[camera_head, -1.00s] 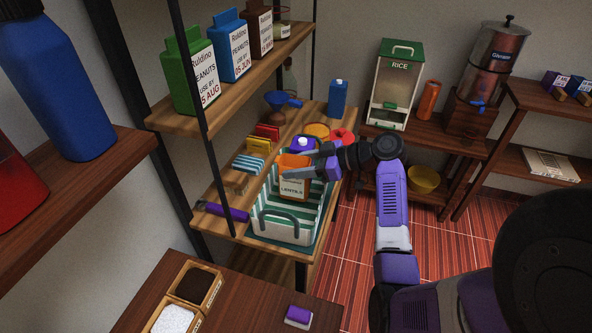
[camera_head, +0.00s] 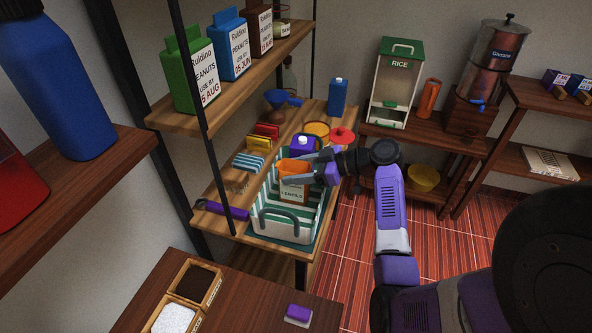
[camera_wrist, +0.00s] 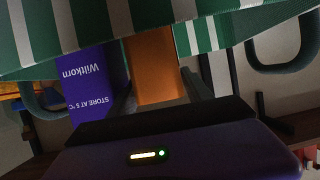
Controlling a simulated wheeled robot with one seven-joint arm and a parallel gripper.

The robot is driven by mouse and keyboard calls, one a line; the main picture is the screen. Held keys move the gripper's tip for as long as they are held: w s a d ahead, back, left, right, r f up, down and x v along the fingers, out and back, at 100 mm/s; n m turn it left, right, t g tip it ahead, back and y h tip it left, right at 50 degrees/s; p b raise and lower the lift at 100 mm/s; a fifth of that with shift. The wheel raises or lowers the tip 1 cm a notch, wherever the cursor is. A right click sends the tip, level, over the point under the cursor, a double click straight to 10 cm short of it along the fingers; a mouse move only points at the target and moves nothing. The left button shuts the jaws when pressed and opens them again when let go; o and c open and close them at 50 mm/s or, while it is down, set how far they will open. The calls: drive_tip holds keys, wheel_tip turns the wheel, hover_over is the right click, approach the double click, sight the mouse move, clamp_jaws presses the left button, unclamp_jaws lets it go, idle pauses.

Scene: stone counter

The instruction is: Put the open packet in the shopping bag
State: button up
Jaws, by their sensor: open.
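The shopping bag (camera_head: 268,229) has green and white stripes and grey handles, and stands open on the wooden shelf unit. The open packet (camera_head: 293,193), with an orange upper part and a pale LENTILS label, stands within the bag's opening, its lower part hidden behind the near wall. In the wrist view the orange packet (camera_wrist: 153,65) is between my fingers. My gripper (camera_head: 298,169) is open around the packet's upper part, coming from the right. A purple carton (camera_wrist: 95,82) stands beside the packet in the wrist view.
Striped, yellow and red packets (camera_head: 258,144) stand left of the bag. A purple-handled tool (camera_head: 222,210) lies at the shelf's left front. A red lidded item (camera_head: 341,136) and a blue carton (camera_head: 338,98) stand behind. The upper shelf (camera_head: 240,82) overhangs the left side.

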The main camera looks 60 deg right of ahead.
drive_tip(key=b+v, duration=0.3)
drive_tip(key=v, duration=0.9)
drive_tip(key=shift+r, duration=0.1)
